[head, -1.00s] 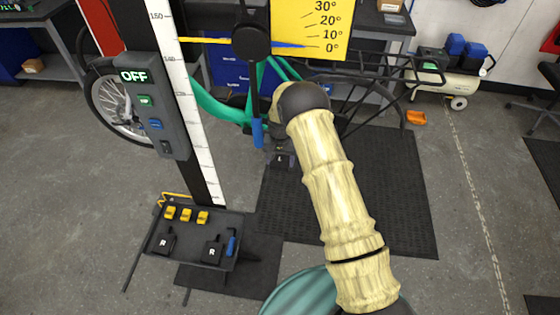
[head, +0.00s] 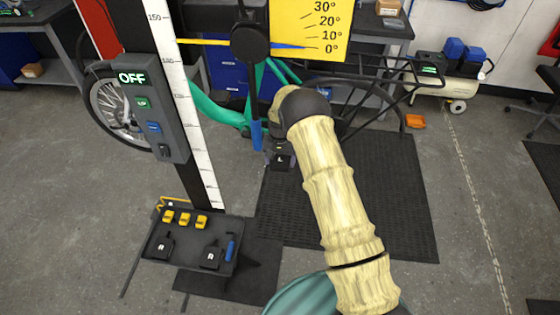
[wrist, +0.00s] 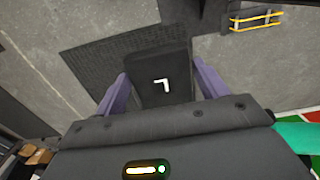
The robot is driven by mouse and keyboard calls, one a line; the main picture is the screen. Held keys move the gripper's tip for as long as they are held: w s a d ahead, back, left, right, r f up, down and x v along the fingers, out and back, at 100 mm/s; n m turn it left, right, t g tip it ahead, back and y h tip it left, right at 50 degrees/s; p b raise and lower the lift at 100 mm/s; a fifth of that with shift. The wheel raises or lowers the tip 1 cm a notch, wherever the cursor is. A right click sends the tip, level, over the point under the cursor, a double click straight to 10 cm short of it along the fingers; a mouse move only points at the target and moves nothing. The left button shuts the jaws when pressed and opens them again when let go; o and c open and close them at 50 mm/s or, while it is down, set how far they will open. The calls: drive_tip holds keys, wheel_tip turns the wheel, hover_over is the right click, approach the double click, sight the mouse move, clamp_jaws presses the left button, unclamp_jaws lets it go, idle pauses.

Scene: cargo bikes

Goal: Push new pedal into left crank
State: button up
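The new pedal, a black block with a white L, shows beside my gripper (head: 280,146) in the head view (head: 283,161). In the wrist view the pedal (wrist: 160,82) sits between the two purple fingers of my gripper (wrist: 160,88), which flank it closely on both sides. My gripper looks shut on it and holds it above the floor. The green bike frame (head: 215,108) is behind my arm. The left crank cannot be made out; my arm and the stand cover much of that area.
A column with an OFF panel (head: 153,110) stands left of my arm. A blue-handled lever (head: 256,135) hangs close left of my gripper. A tray (head: 190,262) with pedals marked R and yellow pieces is at lower left. A dark mat (head: 390,205) lies on open floor.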

drive_tip(key=shift+o, duration=1.4)
drive_tip(key=shift+r, duration=0.1)
wheel_tip(320, 180, up, 12)
drive_tip(key=b, duration=0.3)
drive_tip(key=shift+b, duration=0.3)
